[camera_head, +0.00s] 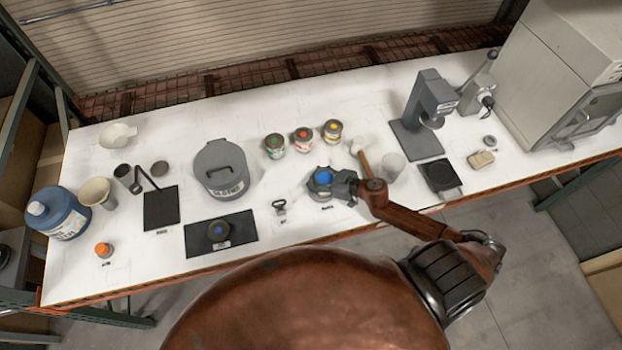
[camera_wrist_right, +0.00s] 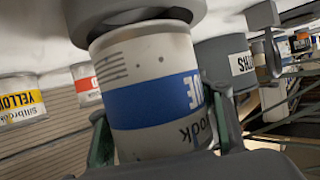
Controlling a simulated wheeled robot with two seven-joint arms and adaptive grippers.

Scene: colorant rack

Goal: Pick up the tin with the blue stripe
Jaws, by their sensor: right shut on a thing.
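The tin with the blue stripe (camera_wrist_right: 150,100) fills the middle of the right wrist view, between the two fingers of my right gripper (camera_wrist_right: 165,140). In the head view the same tin, with a blue lid spot (camera_head: 323,177), is near the front edge of the table. My right gripper (camera_head: 340,186) is shut on it from the right. The underside of the tin's contact with the table is hidden in the head view, so I cannot tell whether it is lifted. My left gripper is not in view.
Tins with green (camera_head: 274,145), red (camera_head: 302,139) and yellow (camera_head: 333,131) lids stand behind it. A large grey lidded pail (camera_head: 222,172) is to the left. A grey press (camera_head: 432,100) stands farther right.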

